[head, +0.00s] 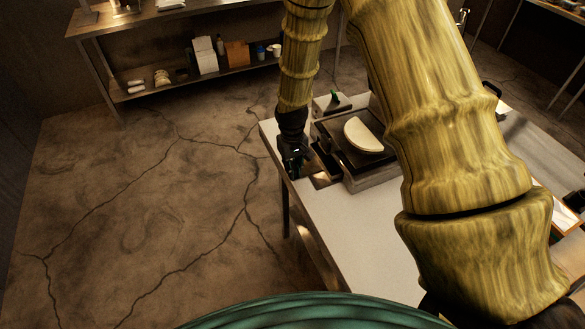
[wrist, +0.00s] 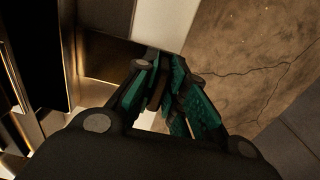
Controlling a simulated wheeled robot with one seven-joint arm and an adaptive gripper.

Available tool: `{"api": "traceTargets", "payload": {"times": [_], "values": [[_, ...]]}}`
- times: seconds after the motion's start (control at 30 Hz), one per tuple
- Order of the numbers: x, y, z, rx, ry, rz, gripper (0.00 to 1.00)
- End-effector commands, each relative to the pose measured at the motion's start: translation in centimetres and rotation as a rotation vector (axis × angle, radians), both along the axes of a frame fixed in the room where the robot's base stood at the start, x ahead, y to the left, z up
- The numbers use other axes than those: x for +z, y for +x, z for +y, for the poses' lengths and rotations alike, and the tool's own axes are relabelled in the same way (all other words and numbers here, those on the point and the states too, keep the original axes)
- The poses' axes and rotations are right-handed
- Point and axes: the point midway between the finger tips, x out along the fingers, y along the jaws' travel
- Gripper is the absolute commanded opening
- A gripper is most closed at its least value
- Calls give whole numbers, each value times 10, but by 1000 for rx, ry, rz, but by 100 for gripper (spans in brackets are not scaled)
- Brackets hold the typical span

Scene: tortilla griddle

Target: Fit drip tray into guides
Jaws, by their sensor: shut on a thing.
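The griddle (head: 350,135) stands on the white table with a pale folded tortilla (head: 363,135) on its dark plate. A flat brownish metal piece, which looks like the drip tray (head: 321,181), shows low beside the griddle's left front side. My gripper (head: 293,165) is at the table's left edge, to the left of the griddle, pointing down. In the wrist view its green-padded fingers (wrist: 168,95) are closed together on a narrow brownish part. The fingers hide most of that part. I cannot see the guides clearly or tell whether the tray touches them.
The white table (head: 340,240) has free room in front of the griddle. A small pale block with a green top (head: 332,102) stands behind the griddle. A shelf (head: 190,80) with boxes and cups is at the back. Cracked floor (head: 150,220) lies open to the left.

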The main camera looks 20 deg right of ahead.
Motion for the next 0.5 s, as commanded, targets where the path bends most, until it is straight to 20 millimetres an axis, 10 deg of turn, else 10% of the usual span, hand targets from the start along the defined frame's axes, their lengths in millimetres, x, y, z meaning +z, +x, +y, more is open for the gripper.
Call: {"api": "traceTargets", "payload": {"times": [0.5], "values": [[1,0,-8,-1,0,-1,0]]}}
